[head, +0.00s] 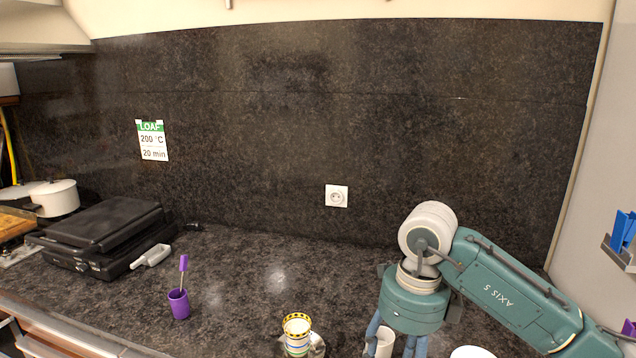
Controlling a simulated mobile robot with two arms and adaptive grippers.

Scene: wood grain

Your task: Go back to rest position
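My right arm comes in from the right, and its teal gripper (394,346) points down over the front of the counter. Its blue fingers are spread apart, and their tips are cut off by the bottom edge. A white cup (385,343) shows behind and beside the left-hand finger. I cannot tell whether they touch, but the fingers do not look closed on it. My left gripper is not in view.
A patterned mug (297,336) stands left of the gripper, and a white round item (472,352) right of it. A purple cup (179,304) holds a purple-handled utensil. A black grill (104,236) and a white pot (55,198) stand left. The middle counter is clear.

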